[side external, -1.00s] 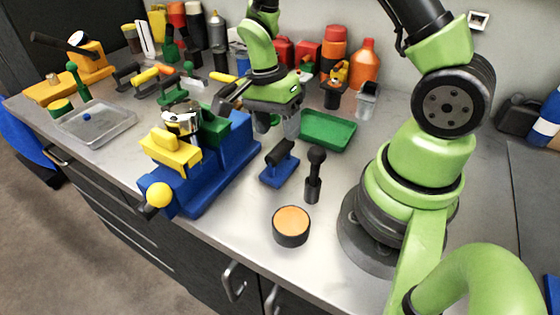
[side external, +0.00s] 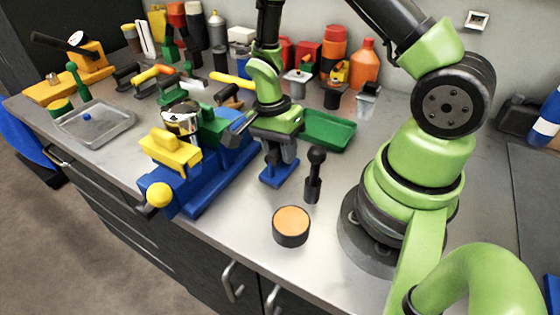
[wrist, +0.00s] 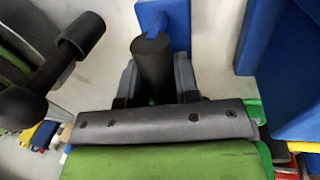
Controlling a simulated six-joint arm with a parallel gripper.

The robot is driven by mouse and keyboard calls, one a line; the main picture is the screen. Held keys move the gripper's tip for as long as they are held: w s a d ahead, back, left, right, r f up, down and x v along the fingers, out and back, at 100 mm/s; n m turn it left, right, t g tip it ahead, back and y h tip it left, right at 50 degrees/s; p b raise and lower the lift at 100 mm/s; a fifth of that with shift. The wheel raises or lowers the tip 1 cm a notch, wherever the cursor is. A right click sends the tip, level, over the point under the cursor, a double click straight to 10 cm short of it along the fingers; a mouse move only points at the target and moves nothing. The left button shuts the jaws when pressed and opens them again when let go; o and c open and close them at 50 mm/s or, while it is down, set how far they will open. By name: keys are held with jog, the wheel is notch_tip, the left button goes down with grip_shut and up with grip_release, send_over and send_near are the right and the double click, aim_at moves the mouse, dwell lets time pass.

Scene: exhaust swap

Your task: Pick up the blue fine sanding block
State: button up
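The blue sanding block (side external: 279,174) has a flat blue base and a black cylindrical handle. It sits on the grey bench in front of the green tray. In the wrist view its black handle (wrist: 153,64) lies between my gripper's fingers, with the blue base (wrist: 178,22) beyond. My gripper (side external: 279,150) is directly over the block, pointing down, and hides most of the handle in the side view. In the wrist view the fingers (wrist: 156,80) flank the handle closely on both sides. I cannot tell whether they press on it.
A black upright tool (side external: 314,178) stands close to the block's right; it also shows in the wrist view (wrist: 62,68). A blue vise (side external: 215,173) is close on the left. An orange-topped round tin (side external: 291,224) is in front. The green tray (side external: 328,130) is behind.

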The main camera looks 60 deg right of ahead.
jog(key=shift+r, duration=0.1)
jog(key=shift+c, duration=0.3)
notch_tip(320, 180, up, 10)
jog(key=shift+f, duration=0.1)
dwell(0.4)
